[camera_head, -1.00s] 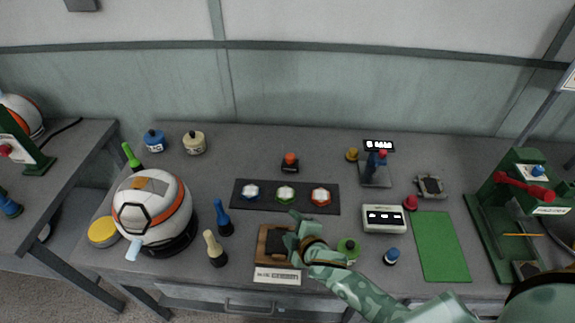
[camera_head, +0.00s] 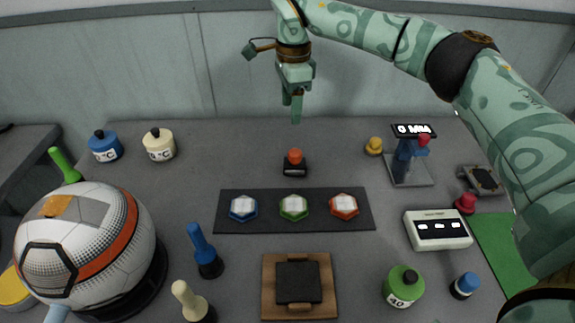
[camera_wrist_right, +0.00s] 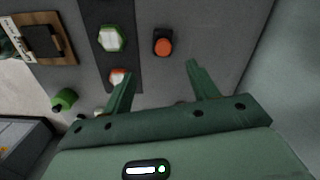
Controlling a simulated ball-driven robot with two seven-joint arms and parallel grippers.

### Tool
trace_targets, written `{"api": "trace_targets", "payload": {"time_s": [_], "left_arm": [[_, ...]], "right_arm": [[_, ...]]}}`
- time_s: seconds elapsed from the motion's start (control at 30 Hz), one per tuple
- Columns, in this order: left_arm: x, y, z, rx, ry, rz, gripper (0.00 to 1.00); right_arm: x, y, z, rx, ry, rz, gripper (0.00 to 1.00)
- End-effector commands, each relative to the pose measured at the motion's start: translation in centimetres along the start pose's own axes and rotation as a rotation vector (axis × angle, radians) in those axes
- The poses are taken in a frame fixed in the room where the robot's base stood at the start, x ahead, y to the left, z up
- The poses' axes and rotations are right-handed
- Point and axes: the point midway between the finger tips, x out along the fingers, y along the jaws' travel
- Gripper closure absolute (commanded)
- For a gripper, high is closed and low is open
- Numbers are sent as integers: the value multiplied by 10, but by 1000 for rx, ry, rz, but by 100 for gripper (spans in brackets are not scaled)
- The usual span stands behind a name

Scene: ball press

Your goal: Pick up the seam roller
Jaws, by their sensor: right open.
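I cannot tell for certain which thing is the seam roller. Handled tools stand on the bench: a blue one (camera_head: 206,252), a cream one (camera_head: 192,301) and a green one (camera_head: 64,164) by the ball. An orange-knobbed piece on a black base (camera_head: 295,162) stands at the back middle; it also shows in the right wrist view (camera_wrist_right: 163,43). My right gripper (camera_head: 293,106) is raised over the back of the bench, above and behind the orange-knobbed piece. In the right wrist view its fingers (camera_wrist_right: 160,82) are apart and empty. My left gripper is out of view.
A white and orange ball (camera_head: 100,235) stands at left. A dark strip (camera_head: 270,221) bears three hexagonal pieces. A wooden block (camera_head: 325,298), green bottle (camera_head: 403,287), white display box (camera_head: 438,231) and gauge stand (camera_head: 410,171) stand nearby.

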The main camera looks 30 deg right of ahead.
Motion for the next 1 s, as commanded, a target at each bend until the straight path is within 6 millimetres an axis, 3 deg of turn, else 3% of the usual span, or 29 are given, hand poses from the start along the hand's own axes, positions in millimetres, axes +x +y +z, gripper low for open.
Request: {"api": "trace_targets", "payload": {"time_s": [0.13, 0.43, 0.77, 1.0], "left_arm": [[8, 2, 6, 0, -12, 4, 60], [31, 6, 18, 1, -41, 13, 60], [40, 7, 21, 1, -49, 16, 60], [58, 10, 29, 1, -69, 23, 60]], "right_arm": [[14, -2, -10, 13, 30, 2, 41], [87, -2, -11, 11, 27, 4, 41], [114, -2, -12, 12, 24, 0, 41], [155, -4, -19, 11, 25, 5, 41]]}}
